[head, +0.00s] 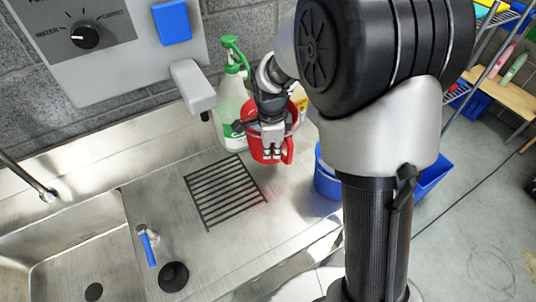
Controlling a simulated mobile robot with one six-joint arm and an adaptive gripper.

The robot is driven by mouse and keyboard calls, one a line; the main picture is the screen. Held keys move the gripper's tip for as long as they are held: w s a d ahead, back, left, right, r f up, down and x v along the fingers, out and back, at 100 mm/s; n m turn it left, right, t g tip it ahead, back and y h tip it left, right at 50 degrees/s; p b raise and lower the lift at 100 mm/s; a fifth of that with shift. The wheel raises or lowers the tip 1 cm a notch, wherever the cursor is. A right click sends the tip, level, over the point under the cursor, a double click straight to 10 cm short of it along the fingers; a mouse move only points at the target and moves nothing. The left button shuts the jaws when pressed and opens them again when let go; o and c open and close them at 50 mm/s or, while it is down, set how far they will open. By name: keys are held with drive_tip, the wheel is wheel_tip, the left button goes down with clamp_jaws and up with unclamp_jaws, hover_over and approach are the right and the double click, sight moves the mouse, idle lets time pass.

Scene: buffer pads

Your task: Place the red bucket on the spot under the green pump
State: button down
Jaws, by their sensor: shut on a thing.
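The red bucket (257,147) is at the back right of the steel counter, beside a white bottle (229,113) topped by the green pump (234,52). My gripper (271,140) is shut on the red bucket from above, and my fingers hide part of it. The bucket looks a little above the counter, but I cannot tell whether its base touches. A red handle hangs at its right front. The green pump's nozzle is up and to the left of the bucket. The black slotted grate (224,190) lies in front and to the left of the bucket, with nothing on it.
A grey wall dispenser (193,88) juts out left of the bottle. A yellow-labelled container (300,101) is partly hidden behind the bucket. A blue bucket (327,180) stands to the right, behind my arm.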

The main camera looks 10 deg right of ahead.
drive_tip(key=shift+w+f+b, duration=0.15)
drive_tip(key=shift+f+b, duration=1)
drive_tip(key=shift+f, duration=2.55)
drive_tip(key=shift+f, duration=0.1)
drive_tip(key=c, duration=2.2)
unclamp_jaws()
drive_tip(key=shift+f, duration=0.15)
drive_tip(key=o, duration=0.4)
drive_tip(key=shift+o, duration=0.2)
